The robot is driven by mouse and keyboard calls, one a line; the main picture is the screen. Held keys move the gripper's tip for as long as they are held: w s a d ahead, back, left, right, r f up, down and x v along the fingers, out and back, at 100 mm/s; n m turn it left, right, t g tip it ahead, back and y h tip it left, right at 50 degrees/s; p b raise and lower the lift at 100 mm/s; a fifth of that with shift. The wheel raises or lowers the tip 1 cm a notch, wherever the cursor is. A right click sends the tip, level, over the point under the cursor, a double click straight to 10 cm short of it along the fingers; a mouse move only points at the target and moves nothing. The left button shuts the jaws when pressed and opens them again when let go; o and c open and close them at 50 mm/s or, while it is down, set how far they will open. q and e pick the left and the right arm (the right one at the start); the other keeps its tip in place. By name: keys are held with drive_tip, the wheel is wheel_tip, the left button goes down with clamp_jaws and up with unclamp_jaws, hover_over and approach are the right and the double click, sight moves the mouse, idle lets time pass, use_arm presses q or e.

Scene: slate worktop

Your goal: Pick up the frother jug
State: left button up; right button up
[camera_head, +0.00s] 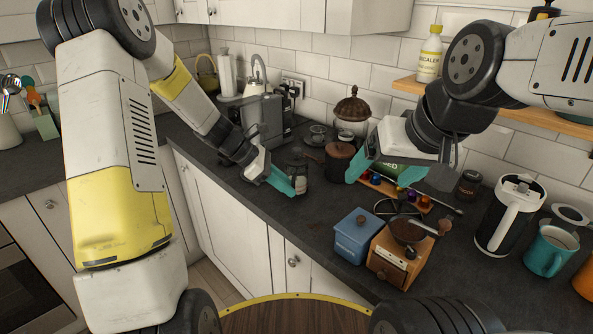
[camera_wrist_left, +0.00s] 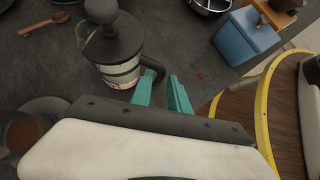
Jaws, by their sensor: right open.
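The frother jug (camera_wrist_left: 121,70) has a black lid with a knob, a pale banded body and a dark side handle (camera_wrist_left: 154,70). In the head view the jug (camera_head: 299,178) stands on the worktop, partly hidden by my left gripper (camera_head: 284,184). In the left wrist view my left gripper (camera_wrist_left: 162,88) has its teal fingertips apart, with the handle just beyond the gap. I cannot tell whether a fingertip touches it. My right gripper (camera_head: 385,172) is open and empty, above the worktop to the right of the jug.
A blue box (camera_head: 357,236) and a wooden coffee grinder (camera_head: 395,254) stand near the front edge. A coffee machine (camera_head: 262,122) is behind the jug. A kettle (camera_head: 508,216) and teal mug (camera_head: 549,252) are far right.

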use_arm(q)
drive_tip(key=shift+x, duration=1.4)
clamp_jaws()
